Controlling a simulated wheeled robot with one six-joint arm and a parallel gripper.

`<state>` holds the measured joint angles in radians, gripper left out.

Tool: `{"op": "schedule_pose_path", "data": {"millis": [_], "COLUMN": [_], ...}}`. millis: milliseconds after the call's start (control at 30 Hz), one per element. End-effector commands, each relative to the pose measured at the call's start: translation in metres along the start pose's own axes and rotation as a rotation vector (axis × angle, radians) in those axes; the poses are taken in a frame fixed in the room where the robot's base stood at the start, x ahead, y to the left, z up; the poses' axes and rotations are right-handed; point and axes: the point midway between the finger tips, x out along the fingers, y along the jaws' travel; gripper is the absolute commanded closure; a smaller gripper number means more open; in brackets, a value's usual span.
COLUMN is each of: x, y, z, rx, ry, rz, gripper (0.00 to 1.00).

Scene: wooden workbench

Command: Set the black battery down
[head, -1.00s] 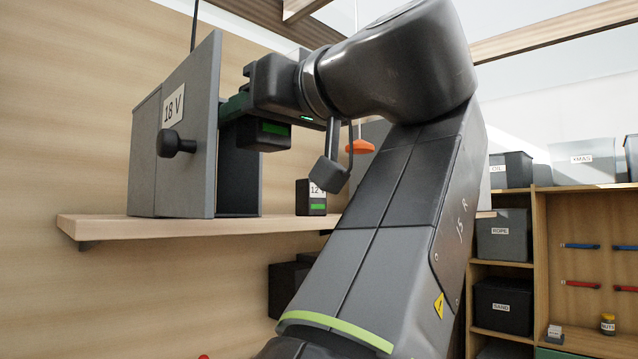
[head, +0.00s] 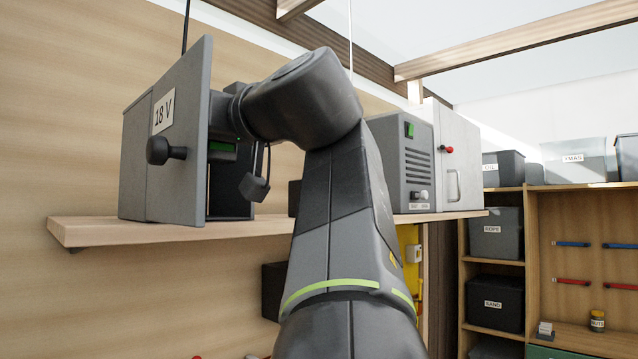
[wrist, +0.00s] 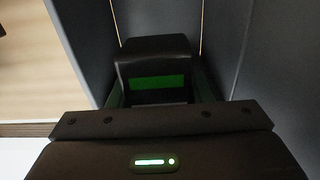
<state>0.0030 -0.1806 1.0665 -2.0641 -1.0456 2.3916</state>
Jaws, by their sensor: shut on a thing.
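The black battery (wrist: 153,60), with a green strip on its face, is between the fingers of my gripper (wrist: 158,88) in the wrist view. Grey walls stand on both sides of it. In the head view, my gripper is at the open 18 V cabinet (head: 135,165), partly hidden behind its door (head: 180,130). The battery's green strip (head: 222,147) shows just past the door's edge. My gripper is shut on the battery. Whether the battery's underside touches the cabinet floor is hidden.
The cabinet stands on a wooden wall shelf (head: 90,232). Its door, with a black knob (head: 158,150), stands open close beside my gripper. A grey box with a green switch (head: 410,130) and a white cabinet (head: 460,150) stand further right. My arm hides the middle of the shelf.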

Motion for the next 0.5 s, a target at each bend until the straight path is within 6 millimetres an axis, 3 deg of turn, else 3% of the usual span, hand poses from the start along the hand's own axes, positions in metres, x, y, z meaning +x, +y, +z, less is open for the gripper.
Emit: {"op": "schedule_pose_path", "data": {"millis": [333,400,500], "x": [0.061,0.059,0.058], "y": [-0.001,-0.001,-0.001], "z": [-0.001,0.017,0.027], "rx": [-0.001,0.001,0.000], "ry": [0.000,-0.001,0.001], "rz": [-0.005,-0.001,0.000], "gripper": [0.84,0.85,0.84]}}
